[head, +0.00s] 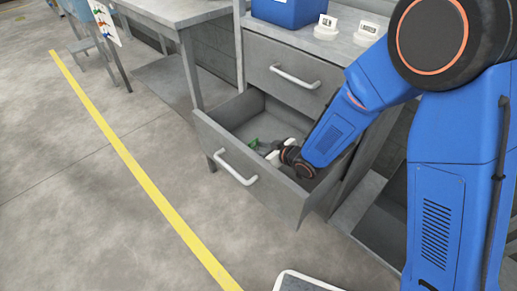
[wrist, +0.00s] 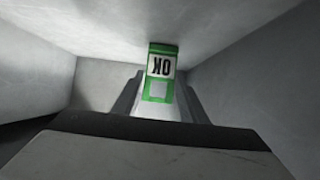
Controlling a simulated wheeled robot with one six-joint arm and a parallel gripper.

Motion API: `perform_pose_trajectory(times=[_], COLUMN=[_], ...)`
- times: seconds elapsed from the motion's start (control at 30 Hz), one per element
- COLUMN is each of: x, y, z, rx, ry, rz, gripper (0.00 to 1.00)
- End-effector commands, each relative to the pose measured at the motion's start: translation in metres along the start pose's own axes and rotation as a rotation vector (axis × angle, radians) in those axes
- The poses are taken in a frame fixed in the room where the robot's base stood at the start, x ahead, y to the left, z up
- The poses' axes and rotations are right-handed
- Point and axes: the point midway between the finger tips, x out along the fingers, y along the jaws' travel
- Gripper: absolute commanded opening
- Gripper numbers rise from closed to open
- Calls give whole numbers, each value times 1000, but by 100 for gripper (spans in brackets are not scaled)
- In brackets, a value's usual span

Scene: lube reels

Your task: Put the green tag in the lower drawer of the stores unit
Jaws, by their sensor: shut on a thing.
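The green tag (wrist: 161,65) has a white panel with "OK" on it, upside down in the wrist view. It is held between the fingers of my gripper (wrist: 160,97). In the head view the tag (head: 253,142) shows as a small green patch inside the open lower drawer (head: 237,175) of the grey stores unit. My gripper (head: 268,146) is shut on the tag and reaches down inside the drawer walls. Whether the tag touches the drawer floor I cannot tell. The upper drawer (head: 293,76) is shut.
A blue box (head: 288,10) and two small white blocks with dark labels (head: 326,26) (head: 367,33) stand on top of the unit. A grey table (head: 178,12) is at the left. The floor left of the open drawer, with a yellow line (head: 130,160), is clear.

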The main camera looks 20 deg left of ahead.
Motion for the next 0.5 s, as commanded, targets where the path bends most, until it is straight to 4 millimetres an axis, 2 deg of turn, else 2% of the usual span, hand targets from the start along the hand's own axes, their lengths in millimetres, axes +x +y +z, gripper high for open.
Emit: perform_pose_trajectory(times=[0.3,0.33,0.4,0.5], x=[1,1,1,1], y=[0,0,0,0], z=[2,2,2,2], rx=[1,0,0,0], ry=[0,0,0,0], rz=[0,0,0,0], gripper=[17,43,57,57])
